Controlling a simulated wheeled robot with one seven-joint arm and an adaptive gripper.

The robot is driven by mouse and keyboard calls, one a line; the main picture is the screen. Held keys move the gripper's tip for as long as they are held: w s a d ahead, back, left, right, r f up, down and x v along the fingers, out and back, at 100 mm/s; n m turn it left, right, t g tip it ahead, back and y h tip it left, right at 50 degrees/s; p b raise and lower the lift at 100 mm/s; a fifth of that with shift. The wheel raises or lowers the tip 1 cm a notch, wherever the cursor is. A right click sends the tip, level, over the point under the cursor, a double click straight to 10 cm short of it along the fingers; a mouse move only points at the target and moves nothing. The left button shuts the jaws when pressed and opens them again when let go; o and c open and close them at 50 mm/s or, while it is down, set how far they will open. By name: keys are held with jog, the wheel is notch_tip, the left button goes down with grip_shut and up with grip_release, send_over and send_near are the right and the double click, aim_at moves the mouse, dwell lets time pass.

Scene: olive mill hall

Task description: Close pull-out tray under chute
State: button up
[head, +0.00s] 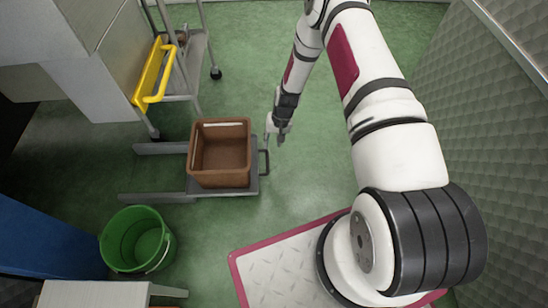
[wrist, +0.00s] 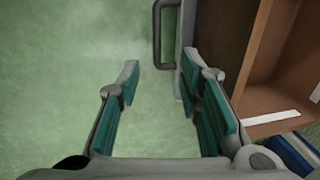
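The pull-out tray (head: 254,172) is a low grey tray on two rails. It is extended to the right, out from under a pale housing (head: 95,85) at the upper left, which may be the chute. A brown open crate (head: 221,183) sits on the tray and looks empty. A dark U-shaped handle (head: 268,162) is on the tray's right end. My gripper (head: 275,133) is just above the handle in the head picture. In the wrist view, my gripper (wrist: 160,72) is open and empty, with the handle (wrist: 157,38) beyond the fingertips, apparently not touched.
A green bucket (head: 137,240) stands on the floor below the rails, near a blue panel (head: 45,240). A textured grey wall (head: 490,120) bounds the right. Green floor right of the handle is clear.

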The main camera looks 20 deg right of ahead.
aim_at(267, 162)
jog(key=f+b, duration=0.2)
jog(key=f, duration=0.3)
jog(key=a+f+b, duration=0.1)
jog(key=f+b, duration=0.1)
jog(key=f, duration=0.2)
jog(key=a+f+b, duration=0.1)
jog(key=f+b, duration=0.1)
jog(key=f, duration=0.3)
jog(key=shift+w+f, duration=0.3)
jog(key=shift+w, duration=0.1)
grip_shut()
jog(key=shift+a, duration=0.1)
